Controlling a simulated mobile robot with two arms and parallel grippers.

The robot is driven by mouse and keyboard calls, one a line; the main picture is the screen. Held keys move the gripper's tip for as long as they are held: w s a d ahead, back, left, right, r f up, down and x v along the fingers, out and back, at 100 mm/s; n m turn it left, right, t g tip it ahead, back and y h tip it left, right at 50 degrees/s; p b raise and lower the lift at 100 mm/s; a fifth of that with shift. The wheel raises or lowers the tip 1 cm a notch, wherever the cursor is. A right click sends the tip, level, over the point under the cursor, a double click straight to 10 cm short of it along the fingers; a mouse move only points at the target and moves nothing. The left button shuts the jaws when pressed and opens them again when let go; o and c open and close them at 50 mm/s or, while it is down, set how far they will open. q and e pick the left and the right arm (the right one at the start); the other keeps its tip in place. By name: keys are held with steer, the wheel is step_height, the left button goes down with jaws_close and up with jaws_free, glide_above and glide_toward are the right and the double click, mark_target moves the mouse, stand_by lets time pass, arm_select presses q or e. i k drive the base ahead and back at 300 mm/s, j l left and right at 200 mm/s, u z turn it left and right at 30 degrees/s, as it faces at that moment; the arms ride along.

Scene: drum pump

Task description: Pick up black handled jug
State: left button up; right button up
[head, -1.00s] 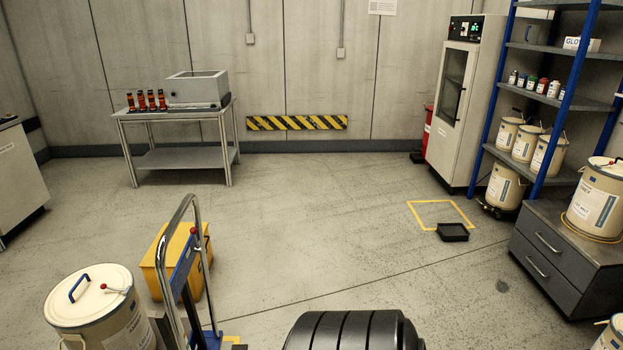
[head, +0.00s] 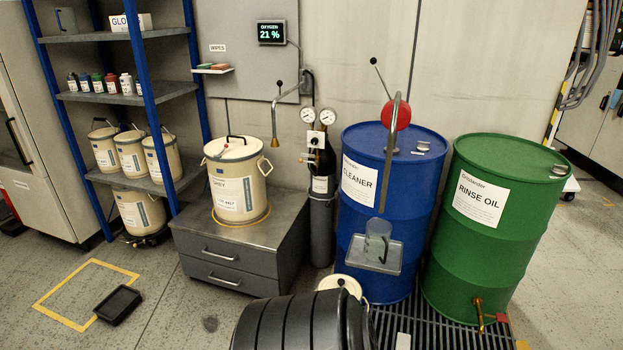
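A clear, see-through jug (head: 377,241) stands on a small grey drip tray (head: 374,262) at the front of the blue CLEANER drum (head: 405,200). A darker handle-like edge shows beside the jug, but its colour is too small to tell. A pump with a grey lever and a red round part (head: 397,116) stands on the drum above the jug. A cream pail labelled GREY (head: 238,185) with a black lid handle stands on the drawer cabinet. Neither of my grippers is in view.
A green RINSE OIL drum (head: 485,215) stands right of the blue drum. A gas cylinder (head: 321,210) with gauges stands left of it. A floor grating (head: 400,325) lies in front. A black tray (head: 118,305) lies on the floor at left, by open floor.

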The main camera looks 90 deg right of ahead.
mark_target(378, 235)
steer(key=k+l+z, duration=0.1)
steer(key=l+z, duration=0.2)
steer(key=z, duration=0.15)
steer(key=k+l+z, duration=0.1)
steer(key=l+z, duration=0.6)
steer(key=z, duration=0.2)
steer(key=l+z, duration=0.45)
steer(key=j, duration=0.1)
